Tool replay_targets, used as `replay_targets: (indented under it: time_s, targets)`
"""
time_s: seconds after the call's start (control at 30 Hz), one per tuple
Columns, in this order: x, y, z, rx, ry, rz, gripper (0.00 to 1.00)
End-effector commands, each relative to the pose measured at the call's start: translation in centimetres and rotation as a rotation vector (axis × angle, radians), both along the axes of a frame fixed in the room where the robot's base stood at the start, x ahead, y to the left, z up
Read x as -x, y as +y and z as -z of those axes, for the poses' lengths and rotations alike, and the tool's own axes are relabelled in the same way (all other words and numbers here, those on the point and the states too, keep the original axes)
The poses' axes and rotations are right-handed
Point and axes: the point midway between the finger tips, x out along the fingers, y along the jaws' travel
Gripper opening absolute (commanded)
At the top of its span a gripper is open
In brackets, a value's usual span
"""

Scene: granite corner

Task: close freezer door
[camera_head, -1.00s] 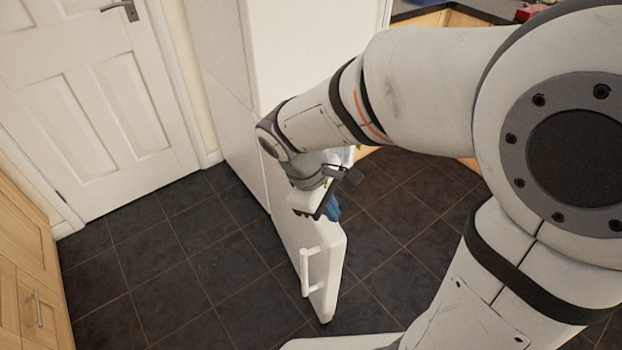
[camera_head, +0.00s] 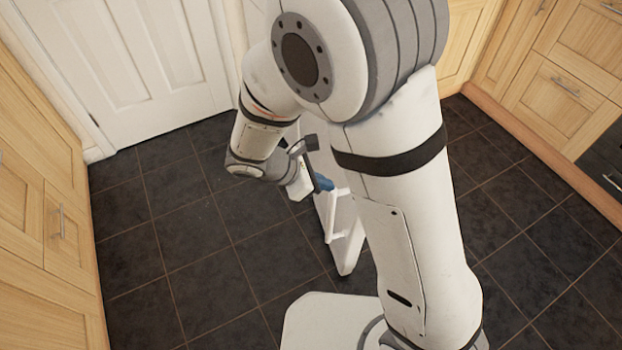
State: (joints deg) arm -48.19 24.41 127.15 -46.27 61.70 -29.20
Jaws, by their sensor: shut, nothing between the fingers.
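The white freezer door (camera_head: 350,252) stands open, jutting out low over the floor. Its white bar handle (camera_head: 331,218) is on the door's face near the free edge. My arm hides the upper part of the door and most or all of the freezer body. My gripper (camera_head: 325,184), with blue at its fingers, is shut and empty. It appears right by the top of the door near the handle; whether it touches the door cannot be told.
Dark tiled floor (camera_head: 180,240) is clear to the left of the door. Wooden cabinets (camera_head: 40,235) line the left side, and more cabinets (camera_head: 560,60) stand at the right. A white panelled room door (camera_head: 130,60) is at the back left.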

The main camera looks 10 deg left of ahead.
Motion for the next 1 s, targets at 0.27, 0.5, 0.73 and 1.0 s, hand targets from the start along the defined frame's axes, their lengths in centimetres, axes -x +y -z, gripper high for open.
replay_targets:
  time_s: [0.27, 0.5, 0.73, 1.0]
  targets:
    - [-1.6, -3.9, 1.6, -0.001, -0.001, 0.004, 0.0]
    - [-2.1, -5.2, 1.5, -0.001, 0.0, 0.002, 0.0]
    - [-2.1, -5.2, 1.5, -0.001, 0.0, 0.002, 0.0]
    - [-3.2, -5.7, 1.6, -0.004, -0.001, -0.024, 0.0]
